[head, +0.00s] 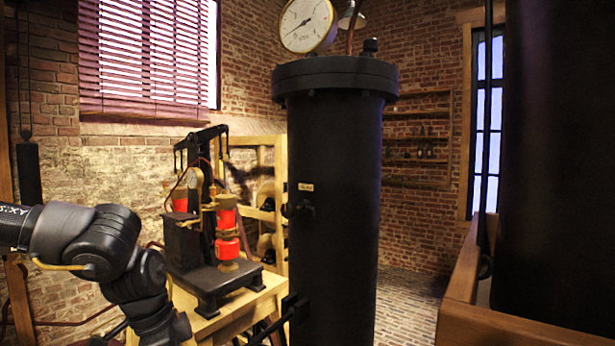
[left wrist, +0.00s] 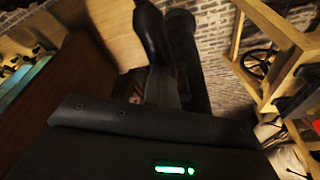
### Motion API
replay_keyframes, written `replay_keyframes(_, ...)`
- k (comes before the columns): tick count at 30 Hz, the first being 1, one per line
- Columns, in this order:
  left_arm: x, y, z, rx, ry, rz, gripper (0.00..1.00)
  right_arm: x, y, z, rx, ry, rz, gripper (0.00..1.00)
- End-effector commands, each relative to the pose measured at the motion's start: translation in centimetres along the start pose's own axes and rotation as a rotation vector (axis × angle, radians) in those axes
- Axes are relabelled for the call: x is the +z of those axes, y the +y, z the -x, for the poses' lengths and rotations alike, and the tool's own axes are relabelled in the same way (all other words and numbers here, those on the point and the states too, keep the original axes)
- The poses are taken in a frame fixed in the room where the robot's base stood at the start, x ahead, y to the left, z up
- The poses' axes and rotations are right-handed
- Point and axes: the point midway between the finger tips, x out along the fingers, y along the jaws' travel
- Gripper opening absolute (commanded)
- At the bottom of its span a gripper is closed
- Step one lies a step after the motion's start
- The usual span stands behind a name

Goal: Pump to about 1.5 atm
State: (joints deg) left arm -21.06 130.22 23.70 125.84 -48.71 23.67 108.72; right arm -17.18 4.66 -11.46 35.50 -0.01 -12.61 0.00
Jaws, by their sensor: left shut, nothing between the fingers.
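The round white pressure gauge (head: 308,24) sits above the lid of a tall black cylindrical vessel (head: 335,160) in the head view. Its dial is too small to read. A small fitting with a knob (head: 306,208) is on the vessel's side, below a small label. No pump handle can be made out for certain. My left arm comes in from the left, and its hand end is cut off at the bottom of the head view. In the left wrist view my left gripper (left wrist: 155,40) is shut and empty, beside a dark cylinder (left wrist: 188,60). My right gripper is not in view.
An apparatus with red coils (head: 226,230) stands on a wooden table (head: 235,312) left of the vessel. A wooden rack (head: 267,185) is behind it. A large dark body (head: 560,160) with a wooden frame (head: 500,322) blocks the right. Brick floor shows between.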

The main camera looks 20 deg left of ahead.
Motion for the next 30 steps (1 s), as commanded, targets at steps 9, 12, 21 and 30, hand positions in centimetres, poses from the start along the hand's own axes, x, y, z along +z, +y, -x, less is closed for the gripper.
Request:
replay_keyframes(9, -1.9, 0.0, 7.4, 0.0, 0.0, 0.0, 0.0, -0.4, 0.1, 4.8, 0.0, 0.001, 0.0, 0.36)
replay_keyframes(12, -2.0, 0.0, 8.1, 0.002, -0.001, 0.001, 0.0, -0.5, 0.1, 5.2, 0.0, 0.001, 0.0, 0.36)
replay_keyframes(21, -2.0, 0.0, 8.2, 0.002, -0.001, 0.001, 0.0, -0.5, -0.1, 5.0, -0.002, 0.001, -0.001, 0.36)
replay_keyframes(30, -1.9, 0.0, 7.5, 0.002, -0.001, 0.001, 0.0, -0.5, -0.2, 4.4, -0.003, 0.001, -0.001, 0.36)
